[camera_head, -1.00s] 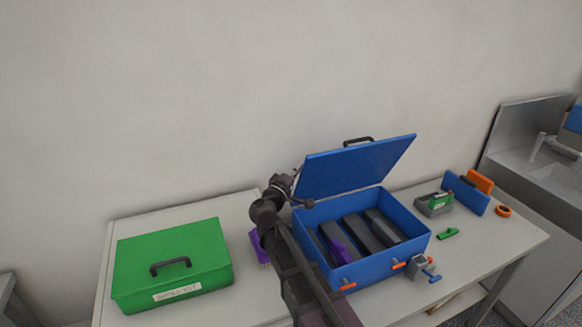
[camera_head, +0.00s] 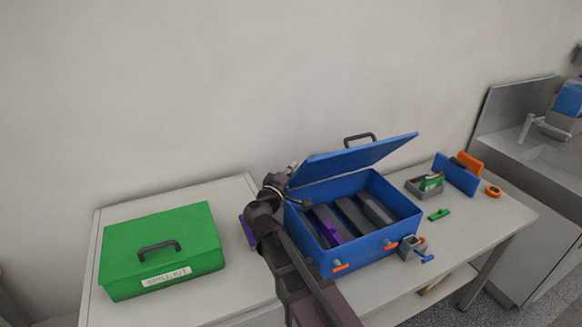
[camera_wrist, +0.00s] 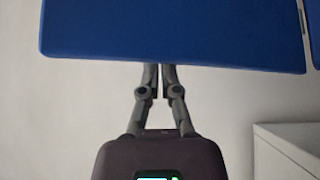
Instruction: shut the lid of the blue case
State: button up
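The blue case (camera_head: 372,248) stands on the table with dark blocks and a purple piece inside. Its blue lid (camera_head: 352,158) is partly open, leaning forward over the back of the case, with a dark handle (camera_head: 360,139) on its outer side. My gripper (camera_wrist: 159,75) is at the left end of the lid. In the wrist view the lid (camera_wrist: 175,32) crosses the top of the picture and hides the fingertips. The fingers look closed together, with nothing seen between them. I cannot tell whether they touch the lid.
A green case (camera_head: 165,245) stands shut to the left. To the right are a grey tray (camera_head: 425,187), a green piece (camera_head: 439,214), a blue panel (camera_head: 456,176) and an orange ring (camera_head: 493,191). A grey clamp-like part (camera_head: 411,248) is at the case's front right.

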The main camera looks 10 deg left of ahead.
jog(key=o, duration=0.3)
jog(key=shift+r, duration=0.2)
jog(key=shift+o, duration=1)
jog(key=shift+r+p, duration=0.3)
jog(key=shift+p, duration=0.2)
jog(key=shift+w+r+p, duration=0.1)
jog(key=shift+r+p, duration=0.4)
jog(key=shift+r, duration=0.15)
